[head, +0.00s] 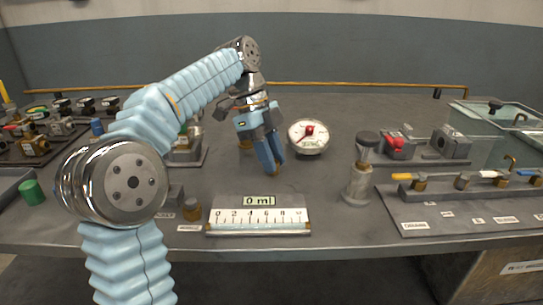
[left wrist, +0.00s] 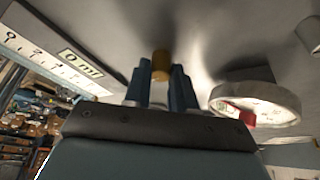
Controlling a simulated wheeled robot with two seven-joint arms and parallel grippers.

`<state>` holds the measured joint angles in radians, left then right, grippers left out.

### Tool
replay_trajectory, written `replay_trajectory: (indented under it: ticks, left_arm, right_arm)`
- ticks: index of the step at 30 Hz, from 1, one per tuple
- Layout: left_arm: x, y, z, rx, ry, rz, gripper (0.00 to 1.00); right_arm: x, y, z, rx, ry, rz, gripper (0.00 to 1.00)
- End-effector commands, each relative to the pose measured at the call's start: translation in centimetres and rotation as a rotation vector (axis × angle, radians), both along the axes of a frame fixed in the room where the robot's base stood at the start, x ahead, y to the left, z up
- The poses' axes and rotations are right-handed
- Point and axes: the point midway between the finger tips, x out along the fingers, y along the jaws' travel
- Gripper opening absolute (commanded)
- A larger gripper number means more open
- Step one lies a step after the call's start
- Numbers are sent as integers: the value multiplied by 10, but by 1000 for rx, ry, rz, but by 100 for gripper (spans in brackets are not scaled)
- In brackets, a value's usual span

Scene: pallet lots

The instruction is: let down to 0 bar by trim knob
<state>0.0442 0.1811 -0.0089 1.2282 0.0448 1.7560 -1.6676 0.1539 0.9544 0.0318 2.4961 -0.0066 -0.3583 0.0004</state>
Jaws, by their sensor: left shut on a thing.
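My left gripper (head: 274,168) reaches down from above to the middle of the bench, just left of the gauge. Its blue fingers are shut on a small brass knob (left wrist: 161,62), which shows between the fingertips in the left wrist view. In the head view the fingers hide most of the knob. The round white gauge (head: 308,137) has a red mark at its hub and lies tilted on the bench. The gauge also shows at the right of the left wrist view (left wrist: 256,100). Its numbers are too small to read. My right gripper is not in view.
A scale tray (head: 259,231) with a "0 ml" display lies in front. A grey cylinder post (head: 358,188) stands right of the gauge. A valve panel (head: 430,212) fills the right front, with a clear tank (head: 490,120) behind. Fittings crowd the left. The bench behind the gauge is clear.

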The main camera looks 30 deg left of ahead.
Motion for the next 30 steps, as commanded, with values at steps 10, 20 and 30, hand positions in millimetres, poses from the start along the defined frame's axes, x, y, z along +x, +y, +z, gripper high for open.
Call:
replay_trajectory:
  ticks: [10, 20, 30]
  left_arm:
    - [2, 1, 0, 3, -2, -157, 0]
    - [1, 1, 0, 3, -2, -194, 0]
    - [1, 1, 0, 3, -2, -194, 36]
  right_arm:
    - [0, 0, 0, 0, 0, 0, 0]
    - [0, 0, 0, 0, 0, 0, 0]
    - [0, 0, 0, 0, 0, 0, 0]
